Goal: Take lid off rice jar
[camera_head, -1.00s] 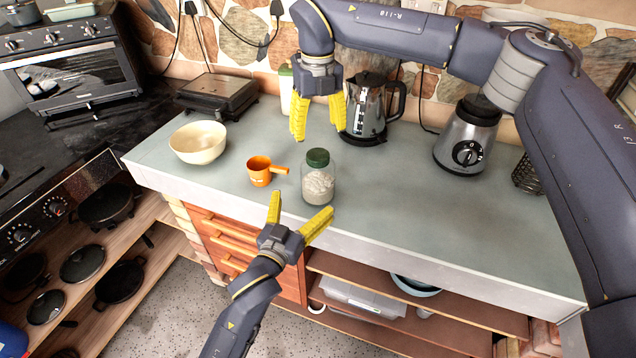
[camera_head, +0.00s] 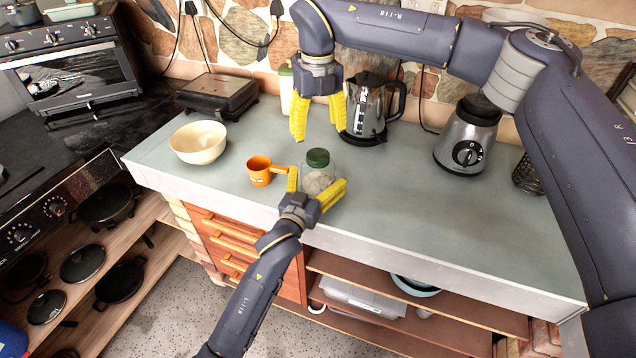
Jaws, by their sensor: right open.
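The rice jar (camera_head: 319,181) is clear glass with pale rice inside and stands upright on the grey-green counter. Its dark green lid (camera_head: 318,157) sits on top. My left gripper (camera_head: 318,185) is open at the front of the jar, its yellow fingers spread to either side of the jar's lower part and covering some of it. I cannot tell whether the fingers touch the glass. My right gripper (camera_head: 318,118) hangs above and behind the lid, pointing down, open and empty, with a clear gap to the lid.
An orange measuring cup (camera_head: 260,171) stands just left of the jar, its handle close to my left finger. A cream bowl (camera_head: 198,143) is further left. A kettle (camera_head: 368,108) and a blender (camera_head: 467,138) stand behind. The counter (camera_head: 440,215) right of the jar is clear.

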